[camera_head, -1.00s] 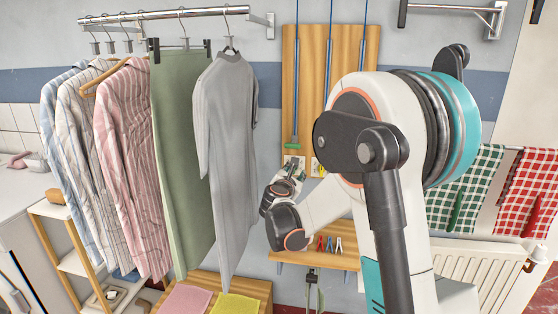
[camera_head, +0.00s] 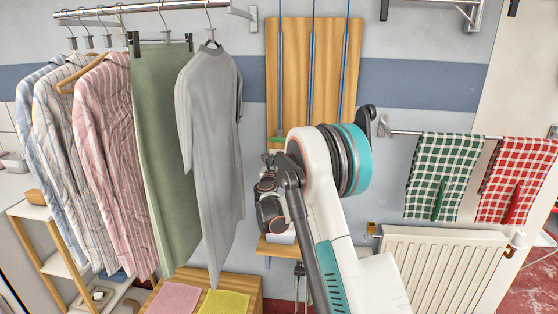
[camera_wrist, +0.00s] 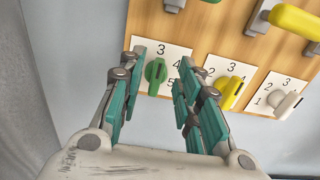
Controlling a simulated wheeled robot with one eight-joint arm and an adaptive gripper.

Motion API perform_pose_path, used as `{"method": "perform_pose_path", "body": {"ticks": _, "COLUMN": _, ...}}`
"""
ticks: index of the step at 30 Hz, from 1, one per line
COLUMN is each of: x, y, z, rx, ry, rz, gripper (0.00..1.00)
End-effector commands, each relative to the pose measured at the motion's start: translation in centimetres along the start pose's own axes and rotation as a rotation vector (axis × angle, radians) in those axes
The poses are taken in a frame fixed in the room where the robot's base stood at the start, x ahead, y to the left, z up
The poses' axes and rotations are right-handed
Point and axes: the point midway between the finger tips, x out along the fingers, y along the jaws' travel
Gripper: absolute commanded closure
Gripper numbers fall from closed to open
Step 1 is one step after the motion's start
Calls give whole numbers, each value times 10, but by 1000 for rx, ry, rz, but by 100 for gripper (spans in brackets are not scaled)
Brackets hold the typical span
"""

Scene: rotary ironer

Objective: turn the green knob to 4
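The green knob (camera_wrist: 155,75) sits on a white number card (camera_wrist: 176,53) at the lower left of the wooden board in the wrist view. The numbers 3, 4 and a partly covered 5 show on the card. The knob's grip is roughly upright, tilted slightly; I cannot tell its exact setting. My gripper (camera_wrist: 161,58) is open, with its teal fingers on either side of the knob and gaps showing. I cannot tell whether the tips reach its depth. In the head view my gripper (camera_head: 268,166) is at the board's lower left, and the green knob is hidden.
A yellow knob (camera_wrist: 231,92) and a white knob (camera_wrist: 285,102) stand to the right on their own cards. A yellow handle (camera_wrist: 297,21) is above them. A grey garment (camera_head: 211,140) hangs close left of my gripper. A radiator (camera_head: 440,268) is at the right.

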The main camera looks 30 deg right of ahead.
Motion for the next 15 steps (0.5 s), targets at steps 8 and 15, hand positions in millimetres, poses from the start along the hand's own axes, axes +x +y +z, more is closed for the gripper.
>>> {"method": "perform_pose_path", "body": {"ticks": 8, "x": 44, "y": 0, "z": -1, "rx": 1, "ry": 0, "rz": -1, "gripper": 68}}
{"method": "perform_pose_path", "body": {"ticks": 15, "x": 56, "y": 0, "z": 0, "rx": 1, "ry": 0, "rz": -1, "gripper": 68}}
